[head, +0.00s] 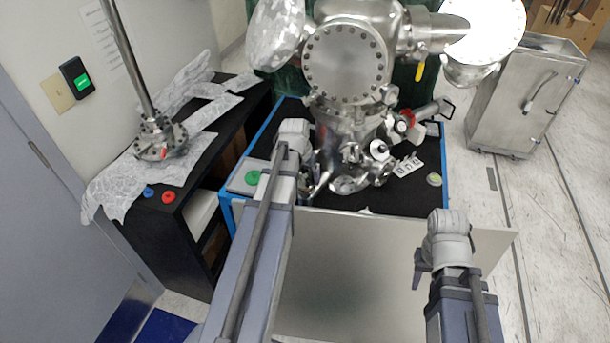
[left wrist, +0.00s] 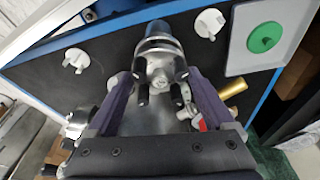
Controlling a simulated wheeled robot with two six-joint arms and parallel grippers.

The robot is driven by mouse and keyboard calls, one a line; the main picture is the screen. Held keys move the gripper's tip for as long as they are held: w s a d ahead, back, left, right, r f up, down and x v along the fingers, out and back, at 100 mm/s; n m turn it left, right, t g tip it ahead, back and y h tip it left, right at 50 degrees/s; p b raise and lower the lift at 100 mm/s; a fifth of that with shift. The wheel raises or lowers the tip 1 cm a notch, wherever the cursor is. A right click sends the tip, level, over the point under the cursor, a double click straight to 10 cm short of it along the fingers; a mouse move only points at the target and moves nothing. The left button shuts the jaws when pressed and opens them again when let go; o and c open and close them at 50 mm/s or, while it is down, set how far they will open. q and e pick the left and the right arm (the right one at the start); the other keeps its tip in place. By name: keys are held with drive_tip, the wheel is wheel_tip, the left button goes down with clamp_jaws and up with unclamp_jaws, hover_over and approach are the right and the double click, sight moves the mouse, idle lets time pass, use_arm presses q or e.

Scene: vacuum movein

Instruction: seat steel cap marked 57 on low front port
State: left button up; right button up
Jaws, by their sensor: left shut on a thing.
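My left gripper (left wrist: 162,88) is shut on a small steel piece (left wrist: 160,77), seen between its dark fingertips in the left wrist view. It looks like the steel cap, but no marking is legible. A round steel tube end (left wrist: 158,42) shows just beyond the fingertips; I cannot tell whether the piece touches it. In the head view my left gripper (head: 306,172) is beside the lower left of the steel chamber (head: 345,62), mostly hidden by its arm. The chamber's low ports (head: 350,183) are partly in view. My right gripper (head: 422,272) is low at the right, away from the chamber; its jaws are unclear.
The chamber stands on a black-topped, blue-edged bench (head: 407,200). A green disc (head: 252,177) lies on a grey plate at its left corner. A black side table (head: 170,220) stands left; a steel cabinet (head: 525,97) stands right.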

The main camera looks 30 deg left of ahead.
use_arm(q)
drive_tip(key=shift+f+b, duration=0.55)
idle(0.8)
idle(0.3)
drive_tip(key=o, duration=1.2)
drive_tip(key=p+v, duration=0.7)
drive_tip(key=v, duration=0.1)
drive_tip(key=shift+p, duration=0.35)
drive_tip(key=shift+f, duration=0.1)
